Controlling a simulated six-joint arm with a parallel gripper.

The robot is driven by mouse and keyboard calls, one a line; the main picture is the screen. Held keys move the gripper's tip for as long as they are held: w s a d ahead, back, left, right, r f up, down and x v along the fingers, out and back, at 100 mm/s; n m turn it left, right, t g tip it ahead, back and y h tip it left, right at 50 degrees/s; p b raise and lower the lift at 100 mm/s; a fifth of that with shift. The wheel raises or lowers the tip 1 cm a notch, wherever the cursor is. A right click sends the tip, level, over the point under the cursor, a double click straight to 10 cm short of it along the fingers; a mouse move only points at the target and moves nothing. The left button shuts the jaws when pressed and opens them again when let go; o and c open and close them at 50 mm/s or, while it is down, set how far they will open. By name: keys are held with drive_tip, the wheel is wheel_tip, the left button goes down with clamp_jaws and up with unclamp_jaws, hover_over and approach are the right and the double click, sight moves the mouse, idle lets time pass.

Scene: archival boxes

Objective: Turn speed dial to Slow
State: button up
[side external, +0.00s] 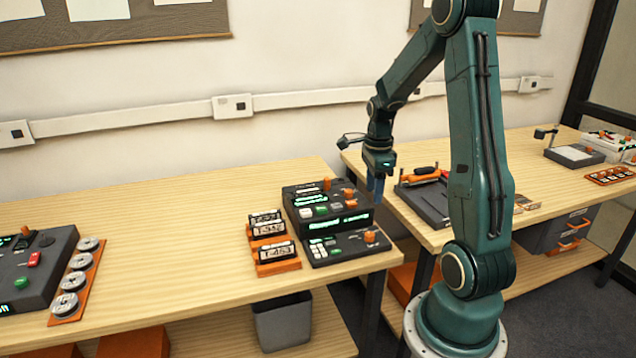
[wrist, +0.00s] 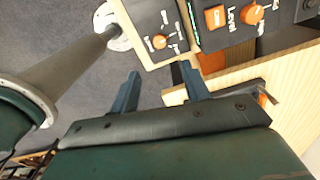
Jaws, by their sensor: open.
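A dark control unit (side external: 325,207) stands at the right end of the left table, with a lower panel (side external: 345,247) in front. An orange dial (side external: 370,237) sits at the right of that panel. In the wrist view a small orange dial (wrist: 159,41) has several labels around it, too small to read. A larger orange dial (wrist: 252,14) is marked "Level". I cannot tell which dial is the speed dial. My gripper (side external: 376,188) is open and empty, right of the unit, pointing down. In the wrist view its fingertips (wrist: 160,70) are apart, touching no dial.
Orange racks of labelled blocks (side external: 273,242) stand left of the unit. A dark console (side external: 38,262) is at far left. Beside the unit is a gap between tables; the right table holds a grey case (side external: 425,203). The left table's middle is clear.

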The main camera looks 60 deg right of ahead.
sight(370, 234)
wheel_tip(370, 234, down, 13)
drive_tip(key=shift+f, duration=0.15)
idle(0.6)
drive_tip(key=c, duration=1)
